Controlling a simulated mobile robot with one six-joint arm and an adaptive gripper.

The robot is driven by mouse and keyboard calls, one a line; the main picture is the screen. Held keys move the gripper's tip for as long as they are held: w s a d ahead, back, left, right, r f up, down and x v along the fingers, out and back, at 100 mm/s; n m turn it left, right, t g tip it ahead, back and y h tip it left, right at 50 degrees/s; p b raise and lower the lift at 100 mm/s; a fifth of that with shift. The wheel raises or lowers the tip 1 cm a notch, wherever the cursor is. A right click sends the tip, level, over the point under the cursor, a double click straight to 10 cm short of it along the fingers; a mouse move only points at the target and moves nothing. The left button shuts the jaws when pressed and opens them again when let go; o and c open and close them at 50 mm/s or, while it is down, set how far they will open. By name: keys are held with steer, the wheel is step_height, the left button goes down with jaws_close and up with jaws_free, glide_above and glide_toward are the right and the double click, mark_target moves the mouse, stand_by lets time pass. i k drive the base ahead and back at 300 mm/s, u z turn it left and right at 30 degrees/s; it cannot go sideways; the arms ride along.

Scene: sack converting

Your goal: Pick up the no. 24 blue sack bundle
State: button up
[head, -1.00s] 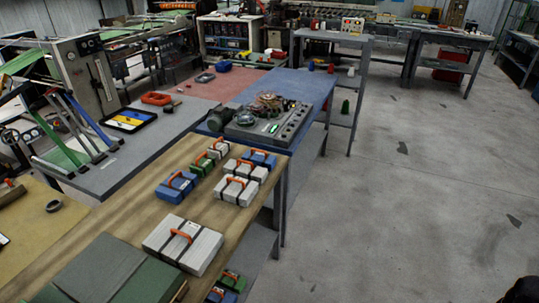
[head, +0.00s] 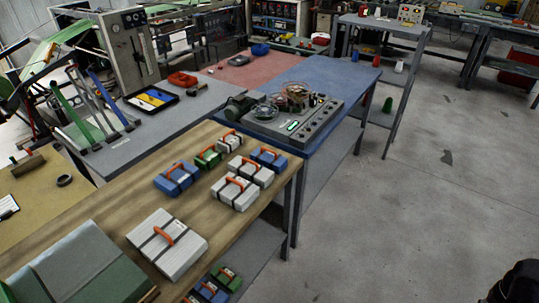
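Blue sack bundles with dark straps and orange handles lie on the wooden tabletop: one at the left of the group (head: 174,183), another at its back right (head: 272,163). A third blue bundle (head: 209,293) shows below the table's front edge, partly cut off by the frame. The number labels are too small to read, so I cannot tell which is no. 24. My gripper is not seen. A dark rounded shape (head: 522,284) at the lower right corner may be part of my arm.
White bundles (head: 240,203) and green bundles (head: 207,160) sit close around the blue ones. A large white bundle (head: 187,262) and a grey-green box (head: 75,262) lie nearer. A blue bench (head: 338,75) adjoins behind. The concrete floor (head: 400,220) at right is clear.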

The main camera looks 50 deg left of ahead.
mark_target(266, 157)
steer(key=u, duration=0.6)
steer(key=i, duration=0.95)
steer(key=u, duration=0.5)
